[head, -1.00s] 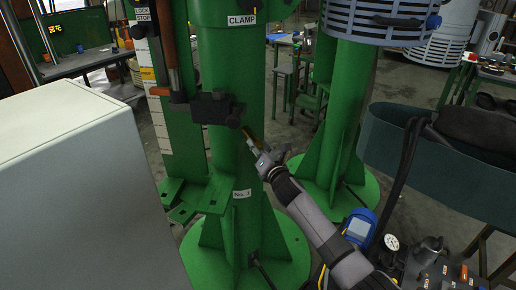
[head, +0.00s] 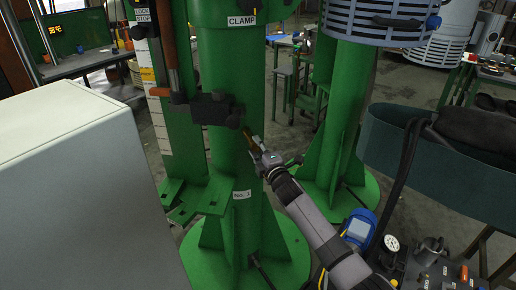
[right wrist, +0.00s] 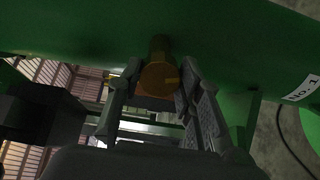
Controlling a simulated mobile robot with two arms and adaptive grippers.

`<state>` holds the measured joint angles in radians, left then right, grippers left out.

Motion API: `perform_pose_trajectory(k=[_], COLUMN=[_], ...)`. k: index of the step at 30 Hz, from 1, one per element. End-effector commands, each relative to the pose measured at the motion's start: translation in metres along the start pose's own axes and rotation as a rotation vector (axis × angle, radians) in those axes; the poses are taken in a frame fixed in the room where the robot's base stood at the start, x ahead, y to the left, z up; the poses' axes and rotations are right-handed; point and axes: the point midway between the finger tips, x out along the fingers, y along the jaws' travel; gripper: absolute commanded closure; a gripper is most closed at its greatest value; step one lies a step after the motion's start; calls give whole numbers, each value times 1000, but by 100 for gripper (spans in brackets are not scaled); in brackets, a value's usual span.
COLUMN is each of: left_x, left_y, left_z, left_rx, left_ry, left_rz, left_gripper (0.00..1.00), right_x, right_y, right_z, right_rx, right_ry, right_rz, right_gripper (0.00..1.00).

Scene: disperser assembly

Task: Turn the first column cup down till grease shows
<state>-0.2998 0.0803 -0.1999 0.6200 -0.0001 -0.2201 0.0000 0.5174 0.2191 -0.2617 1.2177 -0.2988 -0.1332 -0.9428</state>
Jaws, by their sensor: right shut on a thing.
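The first column (head: 240,150) is a thick green upright with a "No. 1" label low on it and a "CLAMP" label near the top. In the right wrist view, the brass cup (right wrist: 159,76) sticks out from the green column wall. My right gripper (head: 257,146) reaches in from the lower right to the column's right side. In the right wrist view the fingers of my right gripper (right wrist: 155,95) are on both sides of the cup and shut on it. No grease can be made out. My left gripper is not in view.
A black clamp block (head: 213,108) sits on the column just left of the cup. A white cabinet (head: 80,190) fills the left foreground. A second green column (head: 345,130) stands behind on the right. A teal bin (head: 395,160) is at the right.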

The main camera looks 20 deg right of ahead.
Motion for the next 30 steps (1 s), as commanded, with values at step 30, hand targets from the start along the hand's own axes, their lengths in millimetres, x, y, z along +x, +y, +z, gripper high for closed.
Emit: perform_pose_trajectory(k=[30], left_x=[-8], left_y=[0], left_z=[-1], left_rx=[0], left_ry=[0], left_rz=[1], left_gripper=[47], right_x=[0], right_y=[-2], right_z=[0], right_rx=[965], right_ry=[-2], right_rz=[-3], right_gripper=[95])
